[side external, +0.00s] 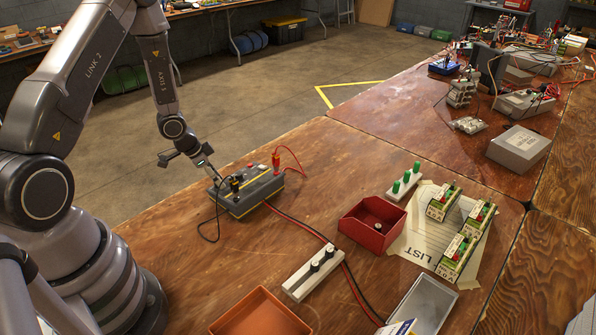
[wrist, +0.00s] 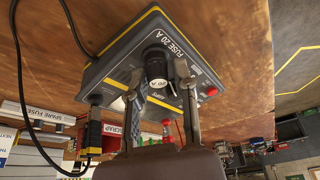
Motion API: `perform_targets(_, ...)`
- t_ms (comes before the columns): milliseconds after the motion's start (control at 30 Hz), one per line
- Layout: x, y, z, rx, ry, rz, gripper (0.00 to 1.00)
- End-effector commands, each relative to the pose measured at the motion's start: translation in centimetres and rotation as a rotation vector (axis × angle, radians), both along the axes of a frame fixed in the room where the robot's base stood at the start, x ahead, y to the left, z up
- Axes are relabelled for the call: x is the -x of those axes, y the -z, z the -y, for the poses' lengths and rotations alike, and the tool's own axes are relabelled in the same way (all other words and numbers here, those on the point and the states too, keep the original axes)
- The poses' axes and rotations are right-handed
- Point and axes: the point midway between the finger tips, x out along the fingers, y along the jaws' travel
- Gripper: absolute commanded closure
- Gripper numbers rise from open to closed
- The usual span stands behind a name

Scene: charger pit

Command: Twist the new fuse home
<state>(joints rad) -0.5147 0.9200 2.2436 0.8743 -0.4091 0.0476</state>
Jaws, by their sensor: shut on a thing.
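The grey charger box (side external: 248,192) with a yellow stripe sits on the wooden bench. In the wrist view, the box (wrist: 115,57) shows a "FUSE 20 A" label beside a round black fuse cap (wrist: 157,66), whose end is marked 20 A. My gripper (wrist: 157,72) has one finger on each side of this cap and is shut on it. The cap stands at the box's face; how deep it sits cannot be told. In the side view my gripper (side external: 207,165) reaches down at the box's far left end, and the fuse is hard to make out there.
Red and black leads cross the bench beside the box. A pale holder (side external: 300,283) carries black caps; a white rack (side external: 391,196) carries green ones. An orange tray (side external: 232,316) stands at the front. Bench left of the box is clear.

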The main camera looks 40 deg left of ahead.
Motion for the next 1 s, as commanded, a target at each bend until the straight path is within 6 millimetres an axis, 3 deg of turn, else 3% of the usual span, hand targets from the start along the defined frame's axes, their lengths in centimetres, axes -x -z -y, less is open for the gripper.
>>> perform_targets(167, 0.22, 0.11, 0.03, 0.000, 0.002, -0.008, 0.95)
perform_targets(500, 0.22, 0.13, 0.03, 0.000, 0.193, -0.008, 0.93)
perform_targets(800, 0.28, 0.15, 0.04, 0.001, 0.205, -0.009, 0.93)
perform_targets(1000, 0.24, 0.16, 0.01, -0.001, 0.337, -0.008, 0.97)
